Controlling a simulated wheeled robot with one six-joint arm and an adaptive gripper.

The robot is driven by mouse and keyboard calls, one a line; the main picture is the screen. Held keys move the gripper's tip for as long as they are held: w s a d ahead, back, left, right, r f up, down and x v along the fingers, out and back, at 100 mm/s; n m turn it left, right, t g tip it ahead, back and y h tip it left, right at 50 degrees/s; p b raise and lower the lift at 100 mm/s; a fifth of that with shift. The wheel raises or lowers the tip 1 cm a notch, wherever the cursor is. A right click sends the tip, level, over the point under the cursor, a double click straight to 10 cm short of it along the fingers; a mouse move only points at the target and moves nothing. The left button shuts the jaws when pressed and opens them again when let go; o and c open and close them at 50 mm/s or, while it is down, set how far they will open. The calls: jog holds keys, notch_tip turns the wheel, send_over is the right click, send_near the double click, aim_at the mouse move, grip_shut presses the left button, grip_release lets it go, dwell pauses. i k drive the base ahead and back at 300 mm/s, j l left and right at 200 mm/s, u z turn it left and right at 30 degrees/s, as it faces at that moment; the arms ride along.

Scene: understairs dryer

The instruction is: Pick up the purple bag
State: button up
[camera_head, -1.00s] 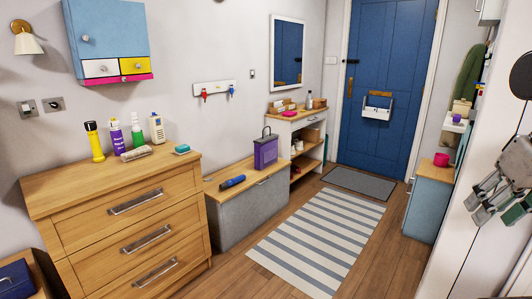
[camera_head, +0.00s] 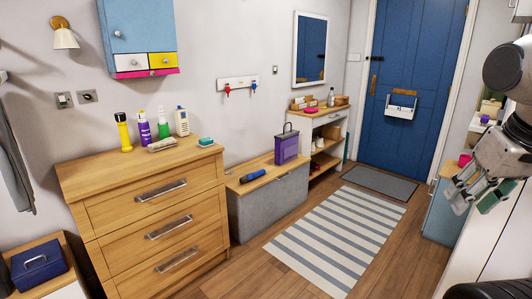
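The purple bag (camera_head: 286,148) stands upright on the wooden top of a low grey bench against the left wall, its dark handle pointing up. My gripper (camera_head: 471,196) is at the right edge of the view, well apart from the bag and nearer to me. Its fingers look spread, with nothing seen held between them. A green patch shows beside the fingers, and I cannot tell what it belongs to.
A blue flashlight (camera_head: 253,176) lies on the bench (camera_head: 270,205) left of the bag. A wooden dresser (camera_head: 150,205) with several bottles stands nearer. A shelf unit (camera_head: 325,145) stands beyond. The striped rug (camera_head: 335,240) and floor before the bench are clear.

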aim_at(286, 144)
jog(key=i, duration=4.2)
jog(key=u, duration=0.05)
